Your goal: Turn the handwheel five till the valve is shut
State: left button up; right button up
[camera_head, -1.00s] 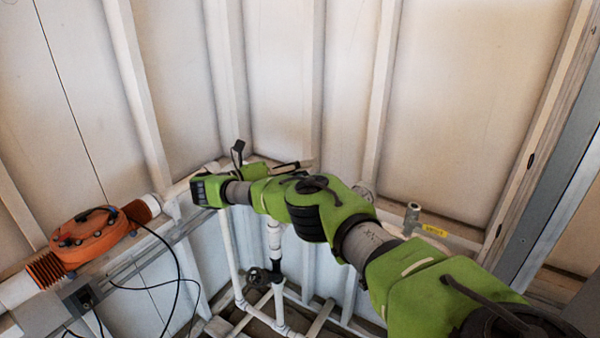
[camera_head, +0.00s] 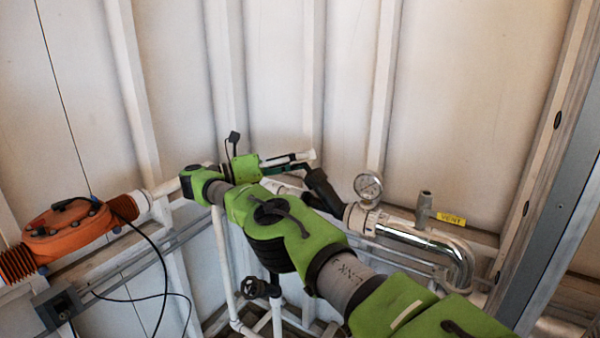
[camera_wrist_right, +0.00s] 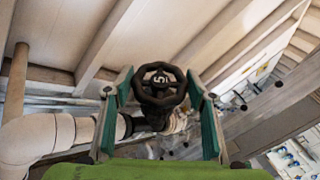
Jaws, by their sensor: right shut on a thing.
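Handwheel five (camera_wrist_right: 160,84) is a small black spoked wheel with a white "5" on its hub, in the middle of the right wrist view. In the head view, the right gripper (camera_head: 299,163) is at the far end of my green arm, by a black valve (camera_head: 325,192) in the pipe. The wheel itself is hard to make out there. The valve's inner state cannot be seen. My left gripper is not in view.
A pressure gauge (camera_head: 368,187) and a bent metal pipe (camera_head: 462,262) stand right of the valve, near a yellow VENT label (camera_head: 451,219). An orange actuator (camera_head: 72,232) with loose black cables is at left. Another black handwheel (camera_head: 254,288) sits lower down. Ribbed walls close off the back.

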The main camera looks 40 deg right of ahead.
dwell(0.5)
jog(key=o, duration=1.1)
notch_tip(320, 180, up, 10)
jog(key=shift+r, duration=0.1)
